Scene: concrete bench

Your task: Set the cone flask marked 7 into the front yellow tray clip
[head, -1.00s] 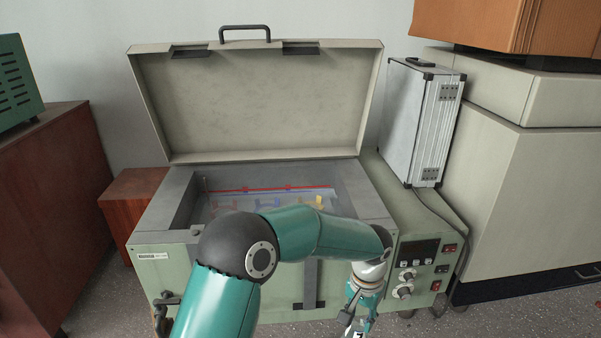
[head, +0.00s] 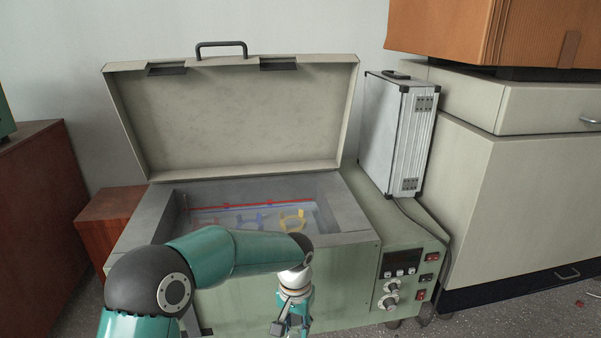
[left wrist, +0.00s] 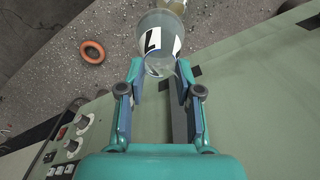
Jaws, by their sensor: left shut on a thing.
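My left gripper (head: 290,322) hangs low in front of the open green bath, near the bottom edge of the head view. In the left wrist view its two fingers (left wrist: 159,68) are shut on a clear flask (left wrist: 157,66) with a white label bearing a dark mark that looks like a 7. The flask is outside the bath, beside its front edge. In the head view the flask is not clearly seen. A yellow clip (head: 292,219) shows inside the bath, right of a blue clip. My arm hides the front of the tray. My right gripper is out of view.
The bath's lid (head: 235,115) stands raised behind the opening. A red rail (head: 238,205) crosses inside it. A control panel (head: 402,274) is at the front right, with a silver case (head: 398,135) behind. An orange ring (left wrist: 92,51) lies on the floor.

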